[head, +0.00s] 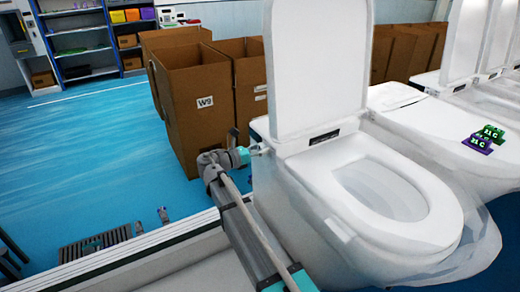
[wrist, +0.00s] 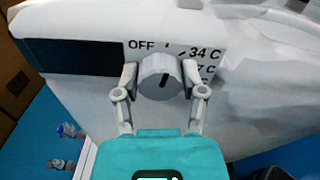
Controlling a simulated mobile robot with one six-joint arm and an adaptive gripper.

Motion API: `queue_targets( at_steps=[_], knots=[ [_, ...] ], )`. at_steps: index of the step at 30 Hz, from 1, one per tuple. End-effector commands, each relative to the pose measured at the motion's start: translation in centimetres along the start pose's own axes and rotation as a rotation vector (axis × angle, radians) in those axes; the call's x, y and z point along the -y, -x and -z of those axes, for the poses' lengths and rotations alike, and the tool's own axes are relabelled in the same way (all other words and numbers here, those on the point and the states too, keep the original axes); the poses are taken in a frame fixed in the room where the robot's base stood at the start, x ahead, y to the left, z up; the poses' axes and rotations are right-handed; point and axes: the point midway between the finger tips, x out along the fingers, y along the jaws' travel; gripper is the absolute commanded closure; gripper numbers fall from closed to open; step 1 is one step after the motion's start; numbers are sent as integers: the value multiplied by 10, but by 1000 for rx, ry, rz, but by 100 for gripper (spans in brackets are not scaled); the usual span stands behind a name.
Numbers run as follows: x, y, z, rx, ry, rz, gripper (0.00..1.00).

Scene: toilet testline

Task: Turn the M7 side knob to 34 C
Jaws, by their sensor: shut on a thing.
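The side knob (wrist: 158,72) is a round grey dial on the side of a white toilet (head: 375,195). A short dark mark on its face tilts slightly right of straight up. The printed label OFF (wrist: 141,44) is above left of the knob, and the label 34 C (wrist: 206,53) is above right, with further partly hidden C labels below it. My gripper (wrist: 160,77) has one finger on each side of the knob and is shut on it. In the head view my gripper (head: 257,150) is at the toilet's left side, and the knob is too small to make out.
Brown cardboard boxes (head: 195,95), one marked W9, stand behind and left of the toilet. The blue floor (head: 90,150) at left is mostly clear.

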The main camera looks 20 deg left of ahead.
Motion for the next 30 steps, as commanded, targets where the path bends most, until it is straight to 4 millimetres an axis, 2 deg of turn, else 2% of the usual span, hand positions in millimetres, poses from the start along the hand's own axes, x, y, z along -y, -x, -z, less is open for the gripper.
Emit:
queue_targets(
  at_steps=[11,30],
  knots=[
    [-1,0,-1,3,-136,-5,94],
    [-1,0,-1,2,-602,-5,94]
  ],
)
